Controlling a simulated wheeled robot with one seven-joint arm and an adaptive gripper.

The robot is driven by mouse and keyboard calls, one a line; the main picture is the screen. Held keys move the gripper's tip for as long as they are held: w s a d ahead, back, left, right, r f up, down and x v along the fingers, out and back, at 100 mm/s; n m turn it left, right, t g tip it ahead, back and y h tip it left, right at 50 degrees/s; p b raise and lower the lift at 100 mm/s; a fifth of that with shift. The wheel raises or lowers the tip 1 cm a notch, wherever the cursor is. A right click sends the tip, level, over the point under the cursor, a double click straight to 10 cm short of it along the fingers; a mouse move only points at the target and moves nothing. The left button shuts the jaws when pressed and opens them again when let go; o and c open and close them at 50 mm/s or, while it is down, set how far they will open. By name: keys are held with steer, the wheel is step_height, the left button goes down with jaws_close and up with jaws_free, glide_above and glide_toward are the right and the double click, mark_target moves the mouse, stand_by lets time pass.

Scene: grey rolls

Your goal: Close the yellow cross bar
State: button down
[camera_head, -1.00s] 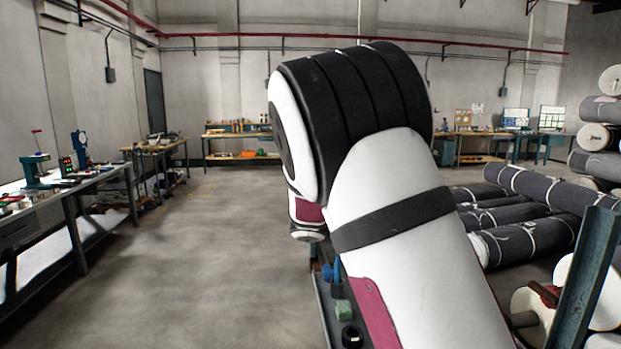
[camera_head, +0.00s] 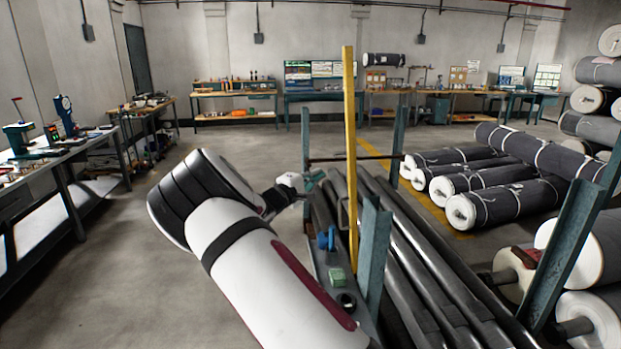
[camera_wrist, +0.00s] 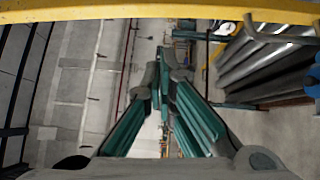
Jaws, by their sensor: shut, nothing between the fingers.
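The yellow cross bar (camera_head: 350,140) stands upright in the head view, beside the rack post near the middle. A grey bracket-like handle shows low on its side. In the wrist view the yellow bar (camera_wrist: 160,12) runs across the top edge. My gripper (camera_head: 312,181) is just left of the bar in the head view, at about the height of its lower half. Its teal fingers (camera_wrist: 166,75) come together in the wrist view, with nothing between them. I cannot tell whether they touch the bar.
Dark pipes (camera_head: 420,285) lie in the rack right of the bar, between teal posts (camera_head: 374,255). A narrow tray (camera_head: 335,262) with small blue and green items is close to my arm. Grey rolls (camera_head: 505,202) lie at the right.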

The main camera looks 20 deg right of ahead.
steer(key=w+d+p, duration=0.1)
steer(key=d, duration=0.7)
steer(key=shift+d+r, duration=0.15)
steer(key=shift+r, duration=0.2)
steer(key=shift+w, duration=0.1)
steer(key=shift+d, duration=0.15)
